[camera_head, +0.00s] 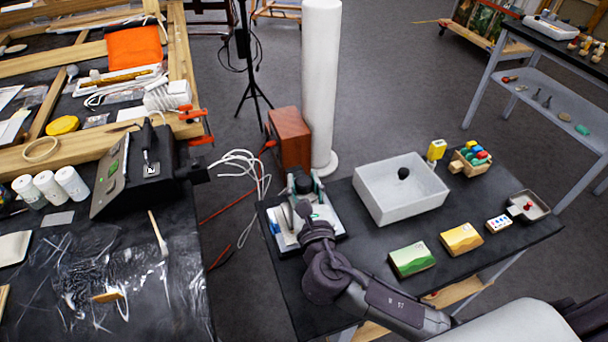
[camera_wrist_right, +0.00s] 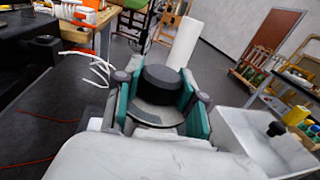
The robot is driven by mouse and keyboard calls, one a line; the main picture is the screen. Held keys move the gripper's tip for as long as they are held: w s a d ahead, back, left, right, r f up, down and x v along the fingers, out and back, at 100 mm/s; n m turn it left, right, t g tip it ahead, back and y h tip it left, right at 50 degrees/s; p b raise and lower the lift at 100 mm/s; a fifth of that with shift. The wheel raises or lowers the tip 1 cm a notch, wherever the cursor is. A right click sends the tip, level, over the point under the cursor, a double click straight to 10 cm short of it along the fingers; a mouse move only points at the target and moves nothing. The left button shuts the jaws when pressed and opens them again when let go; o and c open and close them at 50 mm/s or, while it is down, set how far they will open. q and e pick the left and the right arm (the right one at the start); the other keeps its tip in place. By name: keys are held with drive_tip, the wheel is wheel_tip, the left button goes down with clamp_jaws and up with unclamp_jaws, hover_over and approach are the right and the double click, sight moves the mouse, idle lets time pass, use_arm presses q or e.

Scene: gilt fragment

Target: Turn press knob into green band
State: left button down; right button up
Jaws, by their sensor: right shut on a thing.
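The press (camera_head: 287,241) stands at the left end of the right-hand black table in the head view, a pale plate on a dark base. Its round black knob (camera_wrist_right: 162,86) shows large in the right wrist view, above a grey disc with a pale dial part. My right gripper (camera_wrist_right: 158,103) is shut on the knob, with teal pads on both sides of it. In the head view my right gripper (camera_head: 303,188) and wrist cover much of the press. The green band and any pointer cannot be made out. My left gripper is not in view.
A white bin (camera_head: 400,207) with a black ball-shaped item stands right of the press. A green box (camera_head: 411,259), a yellow box (camera_head: 461,239) and a small tray (camera_head: 527,205) lie farther right. A white column (camera_head: 320,90) and a brown box (camera_head: 289,138) stand behind.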

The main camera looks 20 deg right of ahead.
drive_tip(key=m+h+p, duration=0.1)
drive_tip(key=m+h, duration=0.1)
drive_tip(key=m+g+h, duration=0.1)
drive_tip(key=h, duration=0.2)
drive_tip(key=shift+a+r+m+g+h+p, duration=0.1)
drive_tip(key=shift+m+g+h+p, duration=0.2)
drive_tip(key=shift+m+p, duration=0.1)
drive_tip(key=m+g+h, duration=0.4)
drive_tip(key=h, duration=0.1)
drive_tip(key=shift+p, duration=0.4)
drive_tip(key=shift+m+h, duration=0.3)
drive_tip(key=shift+h, duration=0.1)
drive_tip(key=o, duration=1.2)
drive_tip(key=shift+c, duration=0.2)
